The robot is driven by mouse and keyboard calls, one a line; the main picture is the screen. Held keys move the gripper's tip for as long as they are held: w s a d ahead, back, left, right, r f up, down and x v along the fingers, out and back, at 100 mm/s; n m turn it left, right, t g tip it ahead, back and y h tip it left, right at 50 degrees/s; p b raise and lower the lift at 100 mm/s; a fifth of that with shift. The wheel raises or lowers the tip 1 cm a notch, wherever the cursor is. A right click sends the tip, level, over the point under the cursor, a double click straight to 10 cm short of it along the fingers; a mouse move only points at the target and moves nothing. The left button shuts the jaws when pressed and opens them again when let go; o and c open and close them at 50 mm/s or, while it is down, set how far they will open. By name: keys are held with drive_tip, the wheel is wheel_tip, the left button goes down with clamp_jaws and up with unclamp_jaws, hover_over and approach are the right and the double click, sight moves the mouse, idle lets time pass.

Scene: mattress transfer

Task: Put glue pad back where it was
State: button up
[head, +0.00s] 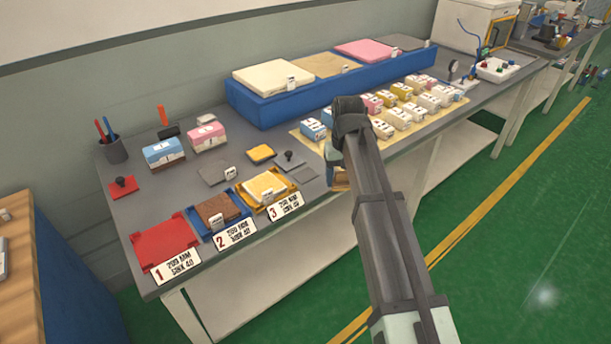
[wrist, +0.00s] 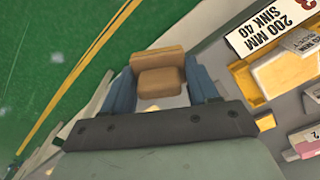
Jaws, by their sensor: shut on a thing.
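My gripper (head: 338,172) is over the front edge of the grey workbench, right of the numbered trays, with its body partly hidden by my arm. In the wrist view its two blue fingers (wrist: 161,88) are shut on a tan-brown block, likely the glue pad (wrist: 158,60). The block shows two stepped tan faces. In the head view only a small tan part of it (head: 341,184) shows below the gripper. Whether it touches the bench cannot be told.
Red tray 1 (head: 165,243), blue tray 2 (head: 205,230) with a brown slab and yellow tray 3 (head: 285,185) with a pale slab line the front. A blue riser (head: 290,108) stands behind.

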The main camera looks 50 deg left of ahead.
drive_tip(key=s+a+r+n, duration=0.2)
drive_tip(key=s+a, duration=0.1)
drive_tip(key=a, duration=0.7)
drive_tip(key=r+n, duration=0.2)
drive_tip(key=n, duration=0.2)
hover_over(305, 174)
wheel_tip(305, 174, down, 10)
drive_tip(key=shift+s, duration=0.1)
drive_tip(key=shift+f, duration=0.15)
drive_tip(key=o, duration=0.9)
drive_tip(key=shift+o, duration=0.2)
wheel_tip(305, 174, up, 12)
drive_tip(key=shift+r, duration=0.2)
